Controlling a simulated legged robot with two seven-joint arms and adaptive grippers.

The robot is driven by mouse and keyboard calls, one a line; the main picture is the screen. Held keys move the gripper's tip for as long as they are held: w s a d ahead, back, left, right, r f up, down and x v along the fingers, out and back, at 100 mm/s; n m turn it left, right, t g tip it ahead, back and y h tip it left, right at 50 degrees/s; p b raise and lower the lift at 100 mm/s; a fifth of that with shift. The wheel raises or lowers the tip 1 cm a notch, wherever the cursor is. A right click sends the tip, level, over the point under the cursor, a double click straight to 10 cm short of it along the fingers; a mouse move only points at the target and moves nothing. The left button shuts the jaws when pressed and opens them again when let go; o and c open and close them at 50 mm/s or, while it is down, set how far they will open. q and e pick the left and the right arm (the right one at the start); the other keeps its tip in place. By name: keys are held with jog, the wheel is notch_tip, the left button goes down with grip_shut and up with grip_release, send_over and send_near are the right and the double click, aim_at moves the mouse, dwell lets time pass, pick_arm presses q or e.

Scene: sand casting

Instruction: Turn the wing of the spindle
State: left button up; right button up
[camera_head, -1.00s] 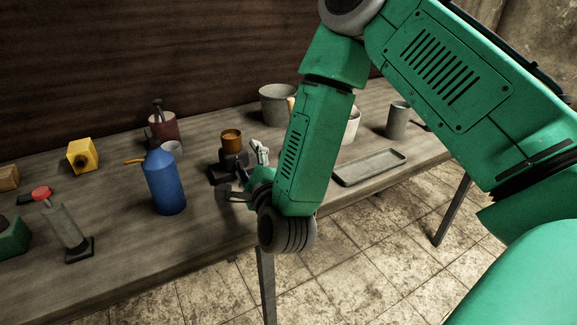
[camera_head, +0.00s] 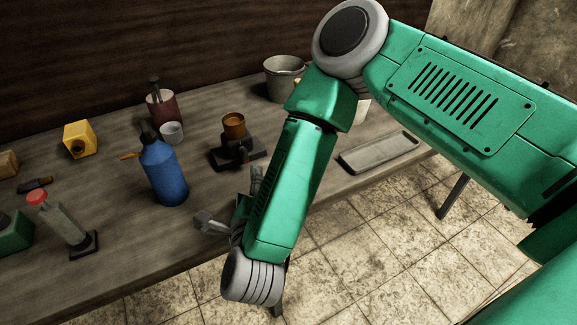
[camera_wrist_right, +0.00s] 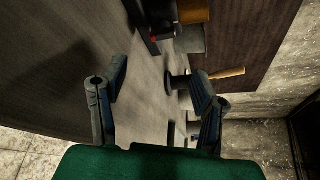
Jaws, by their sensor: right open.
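A dark device with a flat base (camera_head: 243,158) and an orange-brown cup (camera_head: 233,124) on top stands mid-table in the head view. It looks like the spindle, but I cannot make out its wing. In the right wrist view the orange-brown cup (camera_wrist_right: 194,11) and dark parts of the device (camera_wrist_right: 152,22) show at the top edge. My right gripper (camera_head: 230,199) is at the table's front edge, nearer the camera than the device and apart from it. Its fingers are spread and empty in the wrist view (camera_wrist_right: 152,88). My left gripper is not in view.
A blue bottle (camera_head: 164,173) stands left of the right gripper. A red-brown pot (camera_head: 160,110) and small grey cup (camera_head: 171,132) stand behind the bottle. A grey tray (camera_head: 380,152) lies at right, a bucket (camera_head: 283,78) at the back. A red-topped tool (camera_head: 62,222) stands at left.

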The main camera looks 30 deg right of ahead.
aim_at(254, 157)
jog(key=shift+w+d, duration=0.35)
jog(key=x, duration=0.9)
jog(key=shift+w+r, duration=0.25)
jog(key=shift+w, duration=0.05)
jog(key=m+y, duration=0.1)
jog(key=m, duration=0.2)
jog(key=shift+d+g, duration=0.2)
jog(key=shift+g, duration=0.1)
jog(key=m+y, duration=0.2)
jog(key=shift+d+m+g+b, duration=0.2)
jog(key=shift+m+g+b, duration=0.1)
jog(key=shift+m+b, duration=0.1)
jog(key=m+y+b, duration=0.1)
jog(key=m, duration=0.1)
jog(key=m+y+b, duration=0.1)
jog(key=m+y, duration=0.1)
jog(key=shift+d+f, duration=0.15)
jog(key=shift+d, duration=0.1)
jog(key=shift+m+y+b, duration=0.4)
jog(key=shift+m+y, duration=0.1)
jog(key=shift+m, duration=0.1)
jog(key=p+v, duration=0.1)
jog(key=v, duration=1.3)
jog(key=shift+a+r+p, duration=0.2)
jog(key=shift+r+p, duration=0.05)
jog(key=shift+p, duration=0.1)
jog(key=shift+w, duration=0.1)
